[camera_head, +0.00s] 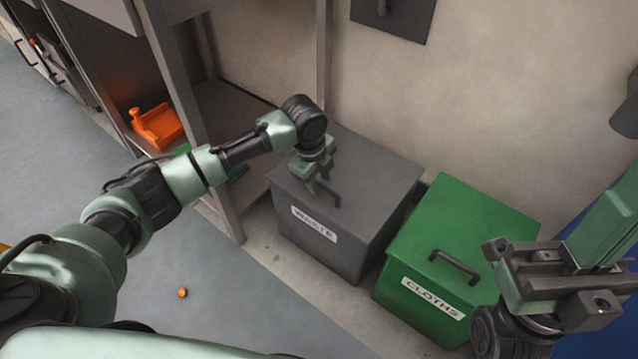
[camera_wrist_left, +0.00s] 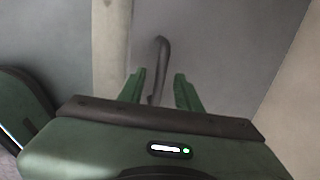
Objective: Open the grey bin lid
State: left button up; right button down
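The grey bin (camera_head: 345,240) labelled WASTE stands by the wall, and its lid (camera_head: 375,175) is down. A dark bar handle (camera_head: 329,193) is on top of the lid. My left gripper (camera_head: 319,181) is over the lid at the handle, fingers pointing down. In the left wrist view the handle (camera_wrist_left: 162,58) shows between and beyond the two green fingers of the open gripper (camera_wrist_left: 160,90); I see no finger pressed on it. My right gripper (camera_head: 540,280) is at the right, above the green bin's side; its opening is unclear.
A green bin (camera_head: 470,225) labelled CLOTHS stands right of the grey bin. A shelf frame (camera_head: 215,190) stands close on the left, with an orange tray (camera_head: 158,127). A small orange ball (camera_head: 182,293) lies on the open floor.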

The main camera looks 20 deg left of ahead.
pick_arm(q)
grip_shut()
jog(key=shift+f, duration=0.1)
dwell(1.4)
